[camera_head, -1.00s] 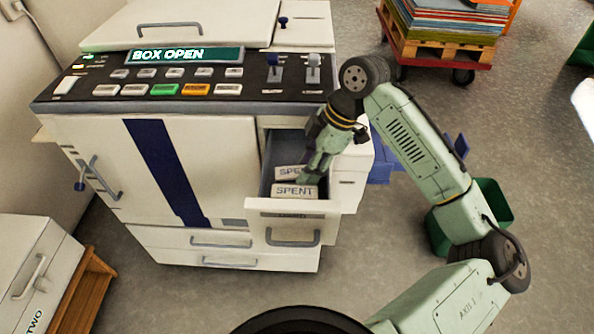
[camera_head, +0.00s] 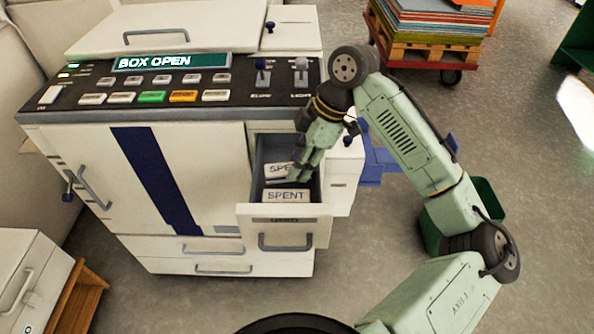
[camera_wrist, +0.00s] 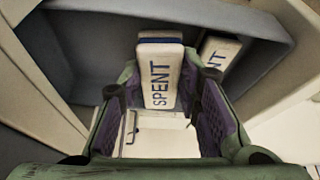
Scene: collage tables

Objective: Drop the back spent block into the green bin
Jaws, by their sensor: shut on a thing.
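The back spent block (camera_head: 278,170) is a white block lettered SPENT in the open drawer (camera_head: 285,212) of the white machine. My gripper (camera_head: 294,175) reaches down into the drawer and covers this block's right end. In the wrist view the block (camera_wrist: 160,78) sits between my fingertips (camera_wrist: 161,70), which are shut on it. How far it is raised I cannot tell. The front spent block (camera_head: 286,195) lies nearer the drawer front and shows in the wrist view right of the held one. The green bin (camera_head: 488,190) stands on the floor at right, partly hidden behind my arm.
The machine's button panel (camera_head: 150,95) and its BOX OPEN sign lie left of my arm. A blue object (camera_head: 380,160) is on the floor between machine and bin. A cart with stacked sheets (camera_head: 435,30) stands behind. Floor around the bin is open.

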